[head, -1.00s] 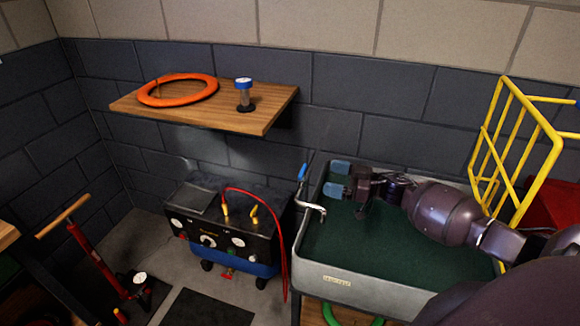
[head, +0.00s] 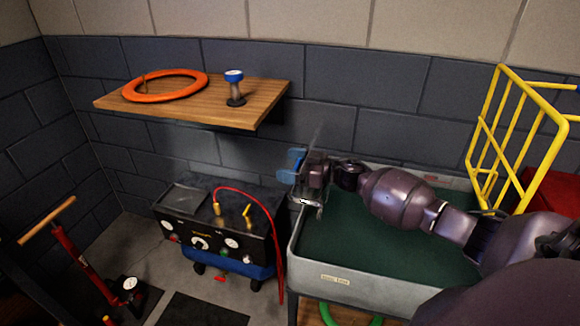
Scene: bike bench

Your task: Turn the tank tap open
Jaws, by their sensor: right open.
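The tank (head: 335,282) is a grey basin with a dark green inside, at the right of the head view. Its tap stands at the left rim, and the chrome spout (head: 307,203) shows below my right gripper. My right gripper (head: 291,166) has blue fingertips and is open at the tap, over the tank's left back edge. It covers most of the tap's upper part. The blue lever cannot be told apart from the blue fingertips, so I cannot tell whether they touch. My left gripper is out of view.
A black and blue charger-like box (head: 215,235) with a red cable stands left of the tank. A wooden shelf (head: 190,108) above it holds an orange ring (head: 165,86) and a blue-capped item (head: 235,88). A yellow rack (head: 515,140) stands at the right.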

